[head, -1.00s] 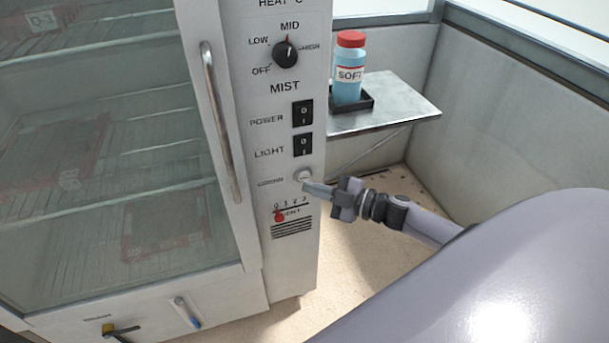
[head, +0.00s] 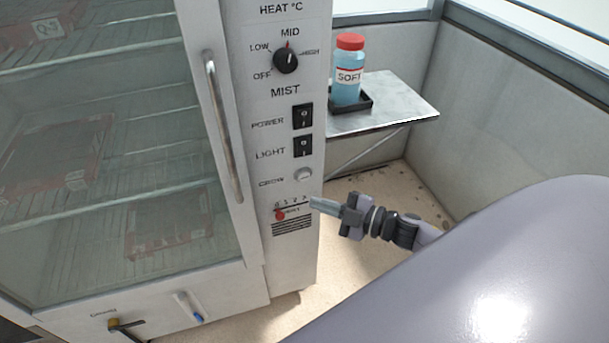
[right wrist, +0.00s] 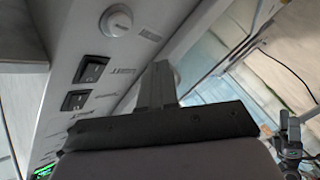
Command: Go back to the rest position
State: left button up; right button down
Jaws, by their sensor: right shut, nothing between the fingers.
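My right gripper (head: 318,203) is shut and empty, a little in front of the lower part of the white control panel (head: 262,110). Its fingers point left in the head view, below the round white button (head: 303,173) and close to the vent slider with a red knob (head: 280,215). In the right wrist view the shut fingers (right wrist: 158,75) stand apart from the panel, with the round button (right wrist: 116,20) and two black rocker switches (right wrist: 92,69) to the left.
The glass-door cabinet (head: 110,270) with a metal handle (head: 222,125) fills the left. A metal side shelf (head: 395,105) holds a blue bottle (head: 348,75) with a red cap. Open floor (head: 345,240) lies right of the cabinet, bounded by a pale wall (head: 500,110).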

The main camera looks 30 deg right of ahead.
dwell(0.3)
jog(key=s+a+f+m+g+h+p, duration=0.1)
jog(key=s+a+f+m+g+h, duration=0.1)
jog(key=s+a+m, duration=0.3)
jog(key=s+a+f+m+g+h+p, duration=0.2)
jog(key=s+a+m+h, duration=0.3)
jog(key=s+m, duration=0.3)
jog(key=s+f, duration=0.1)
jog(key=s, duration=0.2)
jog(key=shift+m, duration=0.4)
dwell(0.6)
